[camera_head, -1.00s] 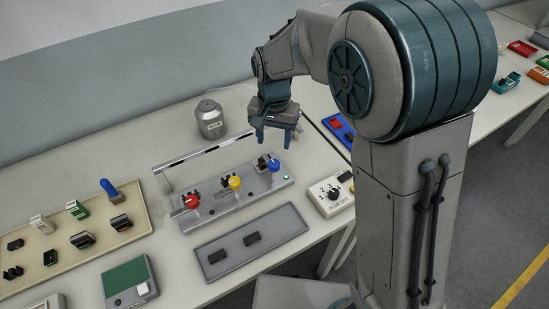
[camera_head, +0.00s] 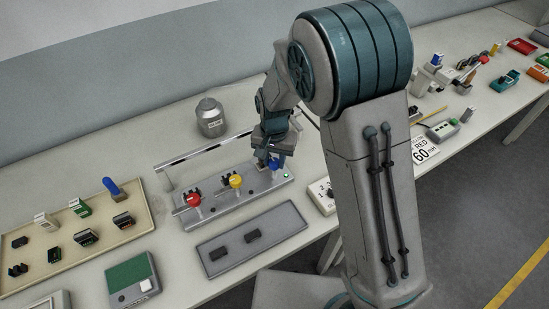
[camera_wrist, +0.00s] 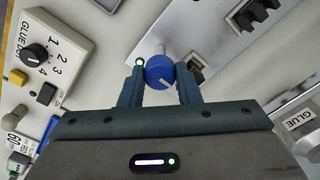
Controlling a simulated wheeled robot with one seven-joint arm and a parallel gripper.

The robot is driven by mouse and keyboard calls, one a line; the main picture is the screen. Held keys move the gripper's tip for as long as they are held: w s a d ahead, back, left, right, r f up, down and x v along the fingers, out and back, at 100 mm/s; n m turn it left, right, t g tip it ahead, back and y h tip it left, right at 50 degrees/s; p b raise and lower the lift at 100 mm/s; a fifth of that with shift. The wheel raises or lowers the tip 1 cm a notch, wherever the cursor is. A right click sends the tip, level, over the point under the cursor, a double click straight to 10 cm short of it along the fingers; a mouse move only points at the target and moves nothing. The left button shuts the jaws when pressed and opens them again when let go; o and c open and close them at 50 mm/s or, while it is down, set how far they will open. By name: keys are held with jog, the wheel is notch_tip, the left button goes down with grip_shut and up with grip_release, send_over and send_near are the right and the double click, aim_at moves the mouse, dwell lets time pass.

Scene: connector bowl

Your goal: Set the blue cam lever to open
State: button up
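A narrow gap shows at the left finger, and the right finger is close to or touching the knob. In the head view my gripper (camera_head: 268,160) mostly hides the blue lever.
A metal bar (camera_head: 205,150) stands along the fixture's back. A grey tray (camera_head: 290,222) with two black parts lies in front. A glue dial box (camera_wrist: 38,55) is close beside the gripper. A grey canister (camera_head: 210,118) stands behind.

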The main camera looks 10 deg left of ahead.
jog(key=c, duration=0.3)
jog(key=n+b, duration=0.2)
jog(key=n, duration=0.1)
jog(key=shift+f+n+b, duration=0.1)
jog(key=shift+n+b, duration=0.25)
jog(key=shift+n, duration=0.05)
jog(key=n+b, duration=0.2)
jog(key=n, duration=0.2)
jog(key=shift+n, duration=0.3)
jog(key=n, duration=0.4)
jog(key=shift+b, duration=0.35)
jog(key=shift+w+r+n, duration=0.1)
jog(key=shift+n, duration=1.3)
jog(key=shift+r+n, duration=0.1)
jog(key=shift+n, duration=1.3)
